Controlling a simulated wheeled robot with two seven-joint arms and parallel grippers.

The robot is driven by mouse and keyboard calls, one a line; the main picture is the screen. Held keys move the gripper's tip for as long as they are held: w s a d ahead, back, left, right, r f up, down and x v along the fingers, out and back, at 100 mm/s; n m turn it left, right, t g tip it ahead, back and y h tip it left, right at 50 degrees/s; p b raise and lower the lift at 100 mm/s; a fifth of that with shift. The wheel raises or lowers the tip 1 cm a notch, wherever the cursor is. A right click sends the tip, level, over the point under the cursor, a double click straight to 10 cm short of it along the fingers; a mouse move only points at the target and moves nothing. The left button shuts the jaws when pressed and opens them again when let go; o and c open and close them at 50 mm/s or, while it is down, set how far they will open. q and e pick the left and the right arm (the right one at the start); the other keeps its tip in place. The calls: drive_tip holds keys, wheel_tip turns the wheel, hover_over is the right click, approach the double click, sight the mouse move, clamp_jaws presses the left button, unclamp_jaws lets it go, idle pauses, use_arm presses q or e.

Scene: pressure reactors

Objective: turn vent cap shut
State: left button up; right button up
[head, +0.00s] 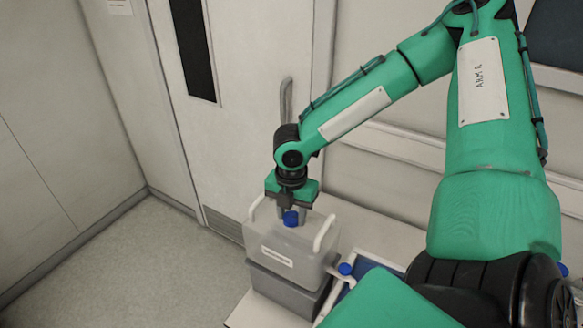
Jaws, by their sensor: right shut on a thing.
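The vent cap (291,218) is a small blue knob on top of a grey box-shaped vessel (267,249) with white handles on its lid and a label on its front. My right gripper (291,208) points straight down over the vessel, with its fingers closed at the blue cap. The fingers partly hide the cap, so its turn angle cannot be read. My left gripper is not in view.
Another blue knob (345,269) sits on white piping right of the vessel. The vessel stands on a pale bench (262,312). A wall with rails runs behind, and a door (240,110) with a handle is at the back. The floor at left is clear.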

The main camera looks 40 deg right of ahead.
sight(291, 217)
drive_tip(key=m+b, duration=0.1)
drive_tip(key=m, duration=0.4)
drive_tip(key=shift+f+m+b, duration=0.1)
drive_tip(key=shift+m+b, duration=0.2)
drive_tip(key=m+b, duration=0.1)
drive_tip(key=m, duration=0.4)
drive_tip(key=shift+w, duration=0.1)
drive_tip(key=m+b, duration=0.2)
drive_tip(key=m, duration=0.3)
drive_tip(key=shift+m, duration=1.7)
drive_tip(key=shift+m+b, duration=0.5)
drive_tip(key=shift+m, duration=0.6)
idle(1.2)
drive_tip(key=o, duration=1)
drive_tip(key=shift+r, duration=0.2)
wheel_tip(291, 217, up, 14)
drive_tip(key=shift+f+b, duration=0.2)
drive_tip(key=shift+b, duration=0.55)
